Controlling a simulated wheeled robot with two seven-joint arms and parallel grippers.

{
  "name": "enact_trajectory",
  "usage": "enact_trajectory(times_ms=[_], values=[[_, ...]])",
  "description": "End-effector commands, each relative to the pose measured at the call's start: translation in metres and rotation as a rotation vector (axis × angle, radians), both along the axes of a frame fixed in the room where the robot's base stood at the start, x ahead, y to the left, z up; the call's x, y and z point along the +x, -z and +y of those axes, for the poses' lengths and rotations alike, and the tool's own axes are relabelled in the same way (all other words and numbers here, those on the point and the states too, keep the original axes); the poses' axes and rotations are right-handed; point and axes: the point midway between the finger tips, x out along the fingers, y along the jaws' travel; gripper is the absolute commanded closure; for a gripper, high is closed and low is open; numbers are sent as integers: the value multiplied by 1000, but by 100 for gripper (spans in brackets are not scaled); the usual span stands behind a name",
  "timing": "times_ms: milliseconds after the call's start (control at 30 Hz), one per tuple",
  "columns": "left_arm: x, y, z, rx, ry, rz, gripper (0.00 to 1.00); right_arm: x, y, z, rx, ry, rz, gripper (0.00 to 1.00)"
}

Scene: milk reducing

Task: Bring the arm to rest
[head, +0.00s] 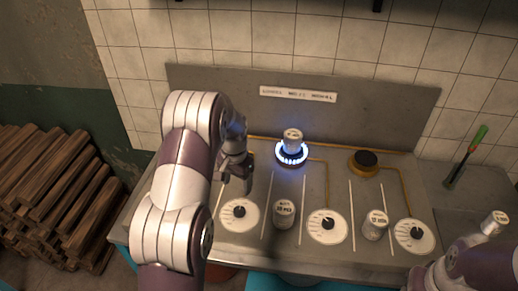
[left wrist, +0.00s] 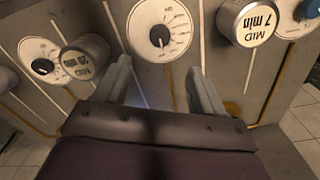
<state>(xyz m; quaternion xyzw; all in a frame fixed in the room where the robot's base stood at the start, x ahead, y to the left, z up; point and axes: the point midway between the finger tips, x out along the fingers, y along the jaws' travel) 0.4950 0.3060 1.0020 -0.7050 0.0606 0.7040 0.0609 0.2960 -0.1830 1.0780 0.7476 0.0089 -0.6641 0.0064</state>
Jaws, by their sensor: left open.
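My left arm comes in from the left over the stove counter (head: 330,258). Its gripper (head: 238,180) hangs above the counter's left part, behind the left white dial (head: 240,215). In the left wrist view the two fingers of the gripper (left wrist: 160,78) are apart with nothing between them. A white dial (left wrist: 160,30) shows beyond them. Part of my right arm (head: 475,268) shows at the lower right; its gripper is not seen.
A small metal can (head: 293,138) stands on a burner with a blue flame (head: 291,155). An unlit burner (head: 365,161) is to its right. Labelled cylinders (head: 284,213) stand between the dials. A green-handled tool (head: 466,155) stands at right. Firewood (head: 50,195) lies at left.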

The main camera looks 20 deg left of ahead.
Motion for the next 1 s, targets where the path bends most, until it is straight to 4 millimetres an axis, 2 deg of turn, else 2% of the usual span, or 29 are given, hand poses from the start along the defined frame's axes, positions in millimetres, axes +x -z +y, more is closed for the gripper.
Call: enact_trajectory(times_ms=[167,200,233,300,367,500,600,633,767,1000], values=[[3,0,1,4,-38,-14,31,0,0,0,0,0,0,57],[-6,9,-2,1,-88,-5,31,0,0,0,0,0,0,57],[-17,14,-5,-2,-121,11,31,0,0,0,0,0,0,57],[-46,9,-19,-5,-191,21,31,0,0,0,0,0,0,57],[-75,-4,-39,-4,-233,17,31,0,0,0,0,0,0,57],[-149,-39,-84,-3,-263,-21,31,0,0,0,0,0,0,57],[-193,-58,-107,-7,-220,-55,31,0,0,0,0,0,0,57],[-200,-62,-112,-8,-202,-66,31,0,0,0,0,0,0,57],[-200,-77,-122,-14,-156,-121,31,0,0,0,0,0,0,57],[-200,-76,-123,-15,-150,-117,31,0,0,0,0,0,0,57]])
